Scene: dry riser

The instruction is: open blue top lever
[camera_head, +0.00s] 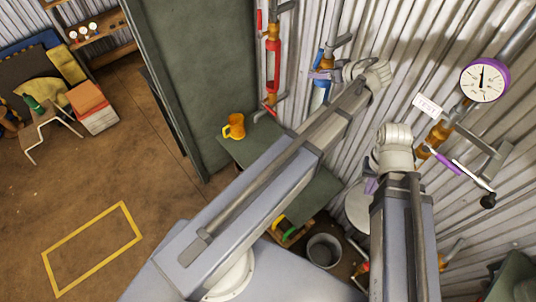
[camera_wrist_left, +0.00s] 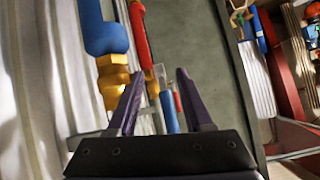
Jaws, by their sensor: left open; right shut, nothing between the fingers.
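A blue valve lever (camera_wrist_left: 169,112) with a metal end shows between the open purple fingers of my left gripper (camera_wrist_left: 160,80) in the left wrist view. I cannot tell whether the fingers touch it. Beside it is a blue pipe (camera_wrist_left: 104,35) with a brass fitting (camera_wrist_left: 112,80). In the head view, my left gripper (camera_head: 322,75) is at the upper part of the blue pipe (camera_head: 319,95) on the corrugated wall; the lever there is partly hidden. My right gripper (camera_head: 370,186) is lower, beside its wrist and mostly hidden; it is shut and empty.
A red pipe (camera_head: 273,60) with a red lever (camera_head: 269,108) stands left of the blue one. A gauge (camera_head: 483,80) and a brass valve (camera_head: 440,132) are at right. An orange mug (camera_head: 234,126) is on a dark green surface. A bucket (camera_head: 324,252) stands below.

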